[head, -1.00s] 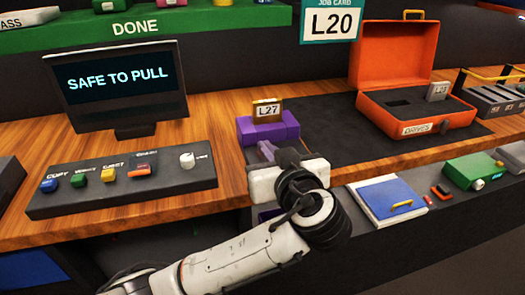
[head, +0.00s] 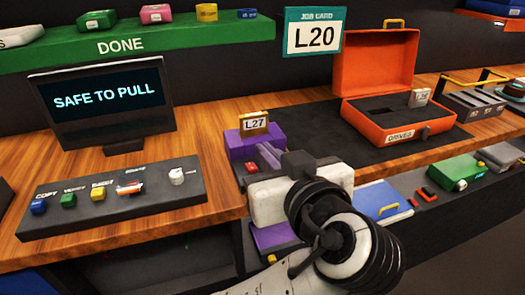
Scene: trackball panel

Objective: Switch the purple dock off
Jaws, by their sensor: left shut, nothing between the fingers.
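The purple dock (head: 238,147) sits on the dark mat, with a tan drive labelled L27 (head: 254,123) upright in it. My left gripper (head: 266,155) is shut and empty, its fingers pointing at the dock's front right side. I cannot tell whether the fingertips touch the dock. A small red part (head: 252,167) shows low at the dock's front, beside the fingers; I cannot tell whether it is the switch or how it is set. My gripper and wrist hide part of the dock's right front. The screen (head: 104,97) reads SAFE TO PULL. My right gripper is not in view.
A button panel (head: 105,210) lies left of the dock. An open orange case (head: 385,125) holding a drive stands at the right. A blue notebook (head: 383,200) and a green box (head: 455,172) lie on the lower shelf. A card (head: 312,32) reads L20.

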